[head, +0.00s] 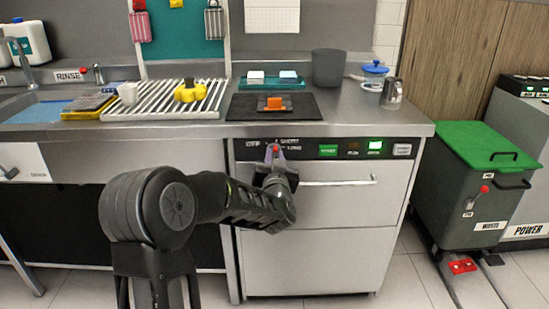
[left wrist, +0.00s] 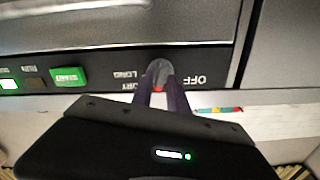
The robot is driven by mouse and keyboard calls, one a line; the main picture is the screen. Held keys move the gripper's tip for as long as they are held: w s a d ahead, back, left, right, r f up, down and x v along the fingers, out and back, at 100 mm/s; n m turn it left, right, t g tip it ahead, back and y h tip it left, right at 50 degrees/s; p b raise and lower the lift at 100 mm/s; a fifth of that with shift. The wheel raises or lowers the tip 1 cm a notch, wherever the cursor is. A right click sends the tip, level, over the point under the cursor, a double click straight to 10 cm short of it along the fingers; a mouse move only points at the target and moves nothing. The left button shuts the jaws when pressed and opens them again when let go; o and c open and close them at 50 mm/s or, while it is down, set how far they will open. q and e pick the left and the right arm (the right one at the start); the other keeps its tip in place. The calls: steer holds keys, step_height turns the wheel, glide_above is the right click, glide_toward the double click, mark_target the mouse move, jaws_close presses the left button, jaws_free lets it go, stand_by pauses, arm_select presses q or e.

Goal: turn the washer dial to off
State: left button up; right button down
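The washer dial (head: 275,148) is a grey knob with a red mark on the control strip of the steel washer (head: 320,215). Labels OFF and others are printed around it; in the left wrist view the dial (left wrist: 160,68) appears upside down, OFF to its right. My left gripper (head: 275,158) is at the dial, its two fingers (left wrist: 161,92) on either side of the knob and seemingly closed against it. The fingers partly hide the knob, so its exact setting is unclear. My right gripper is not in view.
Green START button (head: 328,151) and lit indicators sit right of the dial. A door handle (head: 338,183) runs below. On the counter are a black mat (head: 245,108), an orange block and a dark pot (head: 328,67). A green-lidded bin (head: 487,147) stands at right.

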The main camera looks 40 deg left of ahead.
arm_select(q)
jaws_close()
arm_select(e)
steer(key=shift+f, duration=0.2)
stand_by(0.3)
arm_select(q)
steer(key=shift+f+n+b, duration=0.15)
steer(key=shift+n+b, duration=1.05)
steer(key=shift+s+a+n+b, duration=0.1)
steer(key=shift+n+b, duration=1.9)
steer(key=shift+n, duration=0.4)
steer(key=shift+s+a+n+b, duration=0.1)
steer(key=shift+n+b, duration=1.85)
steer(key=shift+n, duration=0.45)
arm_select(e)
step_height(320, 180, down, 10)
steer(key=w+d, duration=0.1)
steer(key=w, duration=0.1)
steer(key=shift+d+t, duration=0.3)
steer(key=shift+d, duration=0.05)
